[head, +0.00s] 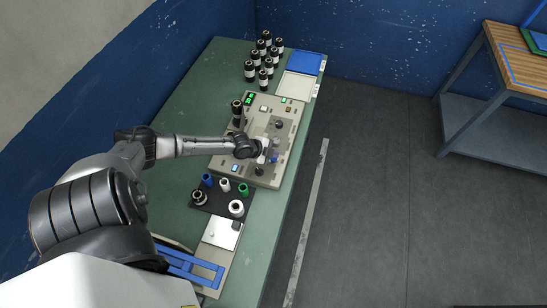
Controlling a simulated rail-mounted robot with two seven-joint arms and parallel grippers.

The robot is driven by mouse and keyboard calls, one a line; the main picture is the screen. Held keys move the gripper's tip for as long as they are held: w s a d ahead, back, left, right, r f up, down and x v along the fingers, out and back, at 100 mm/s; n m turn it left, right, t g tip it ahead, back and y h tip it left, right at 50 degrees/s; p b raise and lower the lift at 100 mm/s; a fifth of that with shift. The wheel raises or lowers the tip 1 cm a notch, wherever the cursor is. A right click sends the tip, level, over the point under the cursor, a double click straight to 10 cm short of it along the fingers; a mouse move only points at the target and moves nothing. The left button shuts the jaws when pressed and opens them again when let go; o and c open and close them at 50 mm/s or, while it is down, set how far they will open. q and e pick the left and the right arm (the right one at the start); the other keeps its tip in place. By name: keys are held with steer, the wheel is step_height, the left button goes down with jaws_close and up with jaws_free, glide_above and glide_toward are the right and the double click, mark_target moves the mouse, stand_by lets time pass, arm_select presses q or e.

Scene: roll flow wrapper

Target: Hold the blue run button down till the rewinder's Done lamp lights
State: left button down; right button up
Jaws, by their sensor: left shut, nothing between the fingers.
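The rewinder (285,128) is a beige panelled machine on the green bench, in the middle of the head view. My left gripper (262,156) is over its lower right part, pointing right, with its fingers shut and empty. A small blue part (275,158) shows right beside the fingertips; I cannot tell whether it is the run button or whether the fingers touch it. A small blue-edged square (234,167) shows at the machine's lower left. A white square (263,108) and an orange square (285,112) are on top; labels are too small to read, so I cannot pick out the Done lamp. My right gripper is out of view.
Several black bottles (263,60) stand at the bench's back, beside a blue tray (306,62) and a white tray (297,86). A dark mat (219,207) with coloured spools lies in front of the machine. A wooden-topped table (520,58) stands at right across open floor.

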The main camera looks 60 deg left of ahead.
mark_target(273, 159)
arm_select(q)
steer(key=shift+r+p, duration=1.95)
steer(key=shift+r, duration=0.45)
